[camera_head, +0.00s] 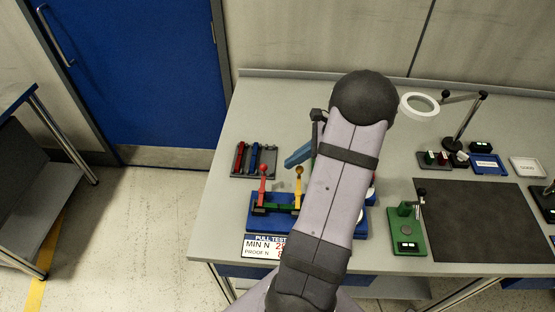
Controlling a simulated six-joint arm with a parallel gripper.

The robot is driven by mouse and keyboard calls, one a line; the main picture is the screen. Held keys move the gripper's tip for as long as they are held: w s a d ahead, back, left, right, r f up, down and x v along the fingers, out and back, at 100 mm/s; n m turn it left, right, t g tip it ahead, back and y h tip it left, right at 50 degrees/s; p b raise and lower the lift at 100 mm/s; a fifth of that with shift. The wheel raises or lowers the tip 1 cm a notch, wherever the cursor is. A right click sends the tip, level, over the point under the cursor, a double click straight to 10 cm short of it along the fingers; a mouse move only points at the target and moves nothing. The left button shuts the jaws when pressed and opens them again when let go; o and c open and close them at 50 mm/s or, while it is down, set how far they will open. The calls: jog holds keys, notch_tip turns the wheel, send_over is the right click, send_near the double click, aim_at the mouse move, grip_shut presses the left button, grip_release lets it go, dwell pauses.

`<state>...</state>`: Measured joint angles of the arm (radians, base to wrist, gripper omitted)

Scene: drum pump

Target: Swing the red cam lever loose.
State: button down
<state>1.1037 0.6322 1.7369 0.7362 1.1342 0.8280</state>
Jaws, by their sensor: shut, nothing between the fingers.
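The red cam lever (262,185) stands upright at the left end of a blue fixture (258,223) near the table's front left. A yellow lever (298,190) with an amber knob stands to its right on the same fixture. My arm crosses in front of the fixture's right part and hides it.
A tray (238,174) of red, blue and dark bars lies behind the red lever. A "PULL TEST" sign (262,247) stands in front of the fixture. A green fixture (408,232) and a dark mat (480,222) lie right. Table left of the levers is clear.

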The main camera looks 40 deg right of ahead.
jog(key=shift+w+a+f+p, duration=0.45)
jog(key=shift+w+a+p, duration=0.05)
jog(key=shift+w+a, duration=0.35)
jog(key=shift+w+a+f+p, duration=0.4)
jog(key=shift+w+a+p, duration=0.05)
jog(key=shift+w+a, duration=0.35)
jog(key=shift+w+n+g+y, duration=0.3)
jog(key=shift+w+n, duration=0.1)
jog(key=shift+n, duration=0.2)
jog(key=w+a+n+g+y, duration=0.1)
jog(key=w+a+n+g, duration=0.4)
jog(key=n, duration=0.5)
jog(key=shift+w+a+n+g+y, duration=0.15)
jog(key=shift+a+n+g+y, duration=0.15)
jog(key=shift+a+g, duration=0.7)
jog(key=shift+a+f, duration=0.1)
jog(key=shift+a, duration=0.1)
jog(key=shift+d, duration=0.1)
jog(key=b+v, duration=0.2)
jog(key=v, duration=0.5)
jog(key=shift+d, duration=0.15)
